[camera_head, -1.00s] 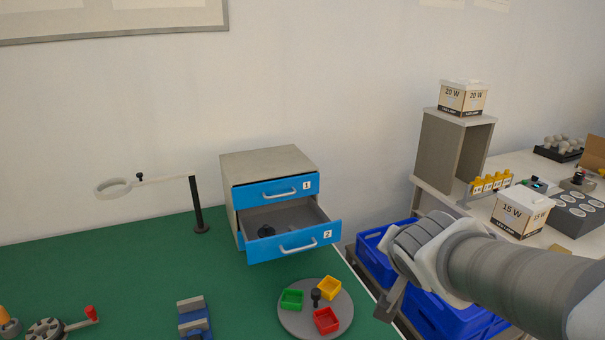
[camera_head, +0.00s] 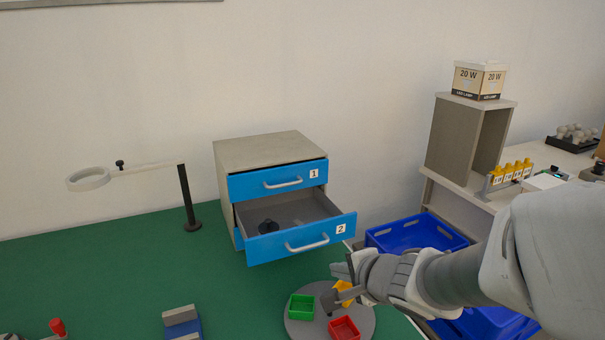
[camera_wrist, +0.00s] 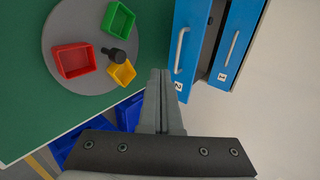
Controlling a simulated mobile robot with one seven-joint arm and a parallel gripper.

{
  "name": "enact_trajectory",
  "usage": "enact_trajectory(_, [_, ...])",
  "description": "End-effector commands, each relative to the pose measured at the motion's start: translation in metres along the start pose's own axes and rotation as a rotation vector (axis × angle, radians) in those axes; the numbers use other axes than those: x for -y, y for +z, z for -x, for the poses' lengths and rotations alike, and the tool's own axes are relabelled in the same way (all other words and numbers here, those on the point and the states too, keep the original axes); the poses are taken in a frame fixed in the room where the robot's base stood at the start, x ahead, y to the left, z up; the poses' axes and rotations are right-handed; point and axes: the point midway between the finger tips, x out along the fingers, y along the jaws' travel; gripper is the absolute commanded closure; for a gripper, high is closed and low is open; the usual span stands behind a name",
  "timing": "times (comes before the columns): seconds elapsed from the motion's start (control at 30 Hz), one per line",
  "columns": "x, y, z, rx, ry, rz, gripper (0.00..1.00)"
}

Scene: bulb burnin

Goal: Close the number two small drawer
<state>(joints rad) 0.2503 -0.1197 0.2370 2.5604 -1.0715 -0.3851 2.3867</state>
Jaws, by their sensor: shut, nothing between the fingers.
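The small drawer unit stands on the green table. Its lower drawer, number 2 (camera_head: 301,240), is pulled well out and shows dark items inside; its blue front has a grey bar handle (camera_head: 307,244). Drawer number 1 (camera_head: 279,180) above it is almost flush, its front slightly proud of the body. My gripper (camera_head: 335,284) is shut and empty, in front of and below the right end of drawer 2's front, over the round tray. In the wrist view my gripper (camera_wrist: 160,75) points up beside drawer 2's front (camera_wrist: 187,45), close to its numbered end; whether they touch is unclear.
A round grey tray (camera_head: 301,333) holds green (camera_head: 301,307), red (camera_head: 344,329) and yellow boxes (camera_wrist: 122,73). A magnifier stand (camera_head: 188,198) stands left of the drawers. Blue crates (camera_head: 418,234) sit beyond the table's right edge. A shelf (camera_head: 466,139) stands on the right bench.

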Motion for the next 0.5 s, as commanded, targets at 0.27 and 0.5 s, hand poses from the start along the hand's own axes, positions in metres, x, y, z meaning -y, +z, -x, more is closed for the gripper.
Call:
enact_trajectory(0.27, [0.004, 0.002, -0.009, 0.010, 0.000, -0.001, 1.00])
enact_trajectory(0.5, [0.002, 0.000, -0.020, 0.001, 0.003, -0.002, 1.00])
